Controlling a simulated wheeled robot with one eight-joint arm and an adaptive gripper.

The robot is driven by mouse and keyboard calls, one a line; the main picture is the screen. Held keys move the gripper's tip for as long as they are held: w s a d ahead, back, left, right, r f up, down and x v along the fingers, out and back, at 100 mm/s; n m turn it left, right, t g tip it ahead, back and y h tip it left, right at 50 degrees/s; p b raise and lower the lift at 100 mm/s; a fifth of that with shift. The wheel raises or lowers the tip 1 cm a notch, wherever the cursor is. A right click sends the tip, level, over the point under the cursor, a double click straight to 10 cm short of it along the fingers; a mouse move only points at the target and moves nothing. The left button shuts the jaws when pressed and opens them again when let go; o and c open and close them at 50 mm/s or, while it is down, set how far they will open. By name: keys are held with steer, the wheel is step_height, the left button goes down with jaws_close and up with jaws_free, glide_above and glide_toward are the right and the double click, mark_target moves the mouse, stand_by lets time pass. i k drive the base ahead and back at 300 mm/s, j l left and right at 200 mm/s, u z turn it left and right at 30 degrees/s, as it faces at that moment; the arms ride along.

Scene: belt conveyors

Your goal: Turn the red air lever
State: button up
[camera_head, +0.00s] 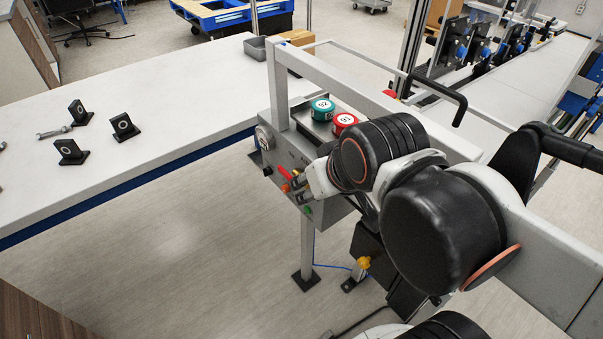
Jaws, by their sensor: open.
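The red air lever (285,174) shows as a small red bar on the front of a grey control box (287,148), just left of my gripper. It slants down to the right. My gripper (297,188) is open, at the front of the box, with its tips close to the lever's lower right end. I cannot tell whether they touch it. My black and white arm links hide most of the gripper and the right part of the box.
A green cap (322,109) and a red cap (345,122) stand on top. A grey frame post (277,85) rises beside them. A white table (150,110) holds black brackets.

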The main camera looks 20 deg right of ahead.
mark_target(281, 171)
steer(key=k, duration=0.1)
steer(key=i+j, duration=0.15)
steer(key=j, duration=0.15)
steer(key=i+j, duration=0.1)
steer(key=j, duration=0.2)
steer(key=i+j+z, duration=0.15)
steer(key=i+j, duration=0.15)
steer(key=i+j+z, duration=0.35)
steer(key=i+j, duration=0.2)
steer(key=j, duration=0.3)
steer(key=i+j+z, duration=0.2)
steer(key=j, duration=0.25)
steer(key=i, duration=0.05)
